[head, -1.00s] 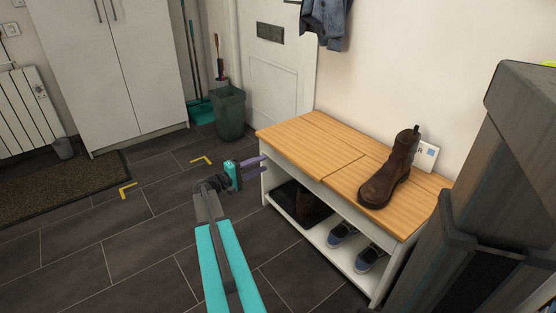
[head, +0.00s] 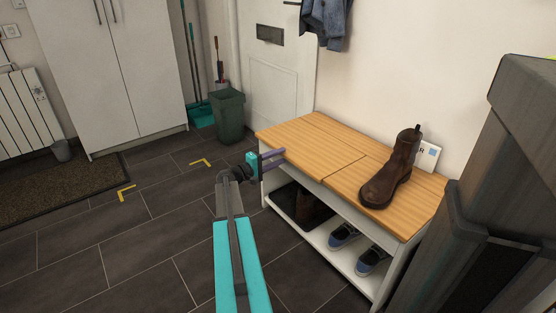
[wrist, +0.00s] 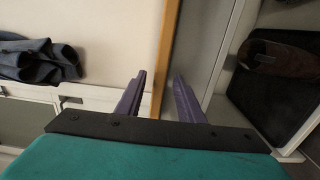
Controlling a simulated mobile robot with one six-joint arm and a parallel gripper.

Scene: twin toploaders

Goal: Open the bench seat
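The bench seat is a light wooden top in two panels on a white bench. The left panel (head: 312,138) lies flat and bare; the right panel (head: 415,200) carries a brown boot (head: 392,172). My gripper (head: 280,158) is at the front edge of the left panel, near its left corner. In the wrist view my gripper's two purple fingers (wrist: 158,98) are apart, and the wooden edge (wrist: 165,50) shows between them in the picture. I cannot tell if either finger touches the wood.
Under the seat, an open shelf (head: 335,250) holds blue shoes (head: 358,250) and a dark boot (head: 312,211). A card (head: 429,155) leans on the wall behind the boot. A green bin (head: 229,115) stands beyond the bench.

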